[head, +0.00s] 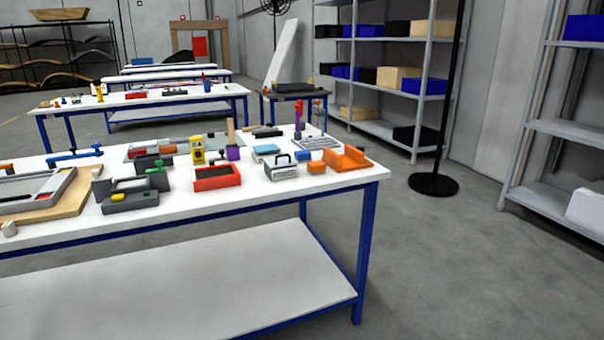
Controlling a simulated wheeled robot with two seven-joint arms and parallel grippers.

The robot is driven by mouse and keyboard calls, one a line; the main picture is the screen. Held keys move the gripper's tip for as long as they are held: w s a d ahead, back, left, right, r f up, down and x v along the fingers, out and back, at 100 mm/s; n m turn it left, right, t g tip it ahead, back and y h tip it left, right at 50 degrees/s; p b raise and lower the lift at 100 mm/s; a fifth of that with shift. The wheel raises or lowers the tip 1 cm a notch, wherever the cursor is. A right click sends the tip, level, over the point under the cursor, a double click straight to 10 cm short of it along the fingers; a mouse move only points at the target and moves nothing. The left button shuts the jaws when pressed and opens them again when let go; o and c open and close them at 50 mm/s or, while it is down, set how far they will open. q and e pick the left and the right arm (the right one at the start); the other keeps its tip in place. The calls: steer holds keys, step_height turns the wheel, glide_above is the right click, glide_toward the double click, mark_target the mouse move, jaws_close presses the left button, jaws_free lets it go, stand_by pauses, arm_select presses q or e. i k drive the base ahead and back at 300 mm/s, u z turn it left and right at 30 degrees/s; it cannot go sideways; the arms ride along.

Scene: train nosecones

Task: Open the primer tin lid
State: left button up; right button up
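I cannot tell for sure which object is the primer tin. A yellow upright container (197,150) with dark markings stands in the middle of the near white table (250,213). A grey box with a dark handle on top (282,171) sits to its right, near the table's front right. No lid is clear enough to make out as open or shut. Neither of my grippers is in view.
A red tray (217,180), an orange block-like piece (343,160), a dark grey device (130,199) and a wooden board (50,204) crowd the near table. Floor right of the table is clear up to a black pole base (433,184) and shelves (425,90).

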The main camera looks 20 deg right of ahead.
mark_target(282, 160)
steer(key=z, duration=0.9)
steer(key=i, duration=1.25)
steer(key=u, duration=0.35)
